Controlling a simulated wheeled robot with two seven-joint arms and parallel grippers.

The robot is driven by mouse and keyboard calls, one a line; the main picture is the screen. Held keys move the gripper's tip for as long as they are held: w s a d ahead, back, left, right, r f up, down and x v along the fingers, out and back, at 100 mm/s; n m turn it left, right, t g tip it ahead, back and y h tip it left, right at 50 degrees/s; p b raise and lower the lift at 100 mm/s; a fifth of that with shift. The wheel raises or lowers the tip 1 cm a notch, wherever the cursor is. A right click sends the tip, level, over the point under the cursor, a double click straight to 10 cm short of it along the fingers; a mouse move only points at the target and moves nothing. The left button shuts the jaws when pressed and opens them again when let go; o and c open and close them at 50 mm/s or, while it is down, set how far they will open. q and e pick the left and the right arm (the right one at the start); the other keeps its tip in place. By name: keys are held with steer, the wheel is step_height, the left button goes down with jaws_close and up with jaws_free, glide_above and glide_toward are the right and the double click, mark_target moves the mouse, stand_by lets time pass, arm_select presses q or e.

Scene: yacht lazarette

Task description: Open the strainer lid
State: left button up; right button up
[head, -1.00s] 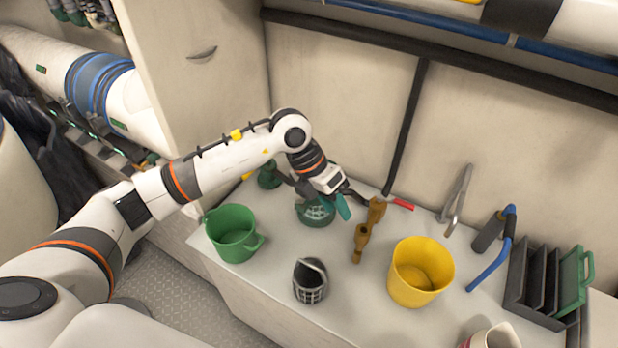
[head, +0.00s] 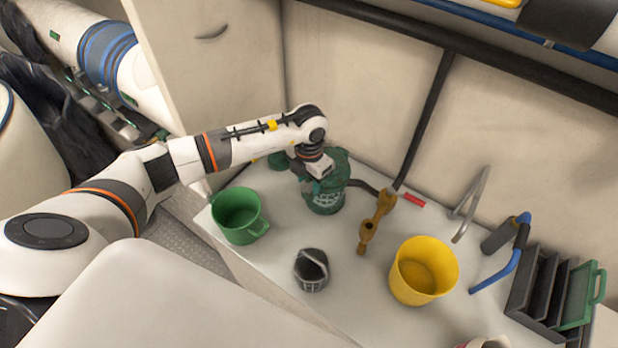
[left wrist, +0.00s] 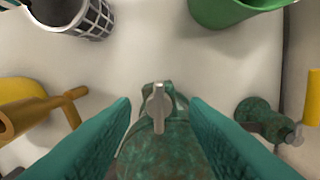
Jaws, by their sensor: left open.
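My left gripper (head: 311,186) is over the strainer, pointing down. In the left wrist view its two teal fingers (left wrist: 160,132) are wide apart with nothing gripped. A grey metal latch (left wrist: 158,108) on the mottled green strainer shows between them; I see no contact. My right gripper is out of view.
A green mug (head: 240,216) stands left of the strainer and a dark mesh basket (head: 312,270) in front. Brass fittings (head: 374,222) and a yellow bucket (head: 424,270) are to the right. A green valve (left wrist: 265,118) is close beside the strainer.

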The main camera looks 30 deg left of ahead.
arm_select(q)
steer(key=shift+f, duration=0.65)
steer(key=shift+c, duration=1.1)
jaws_close()
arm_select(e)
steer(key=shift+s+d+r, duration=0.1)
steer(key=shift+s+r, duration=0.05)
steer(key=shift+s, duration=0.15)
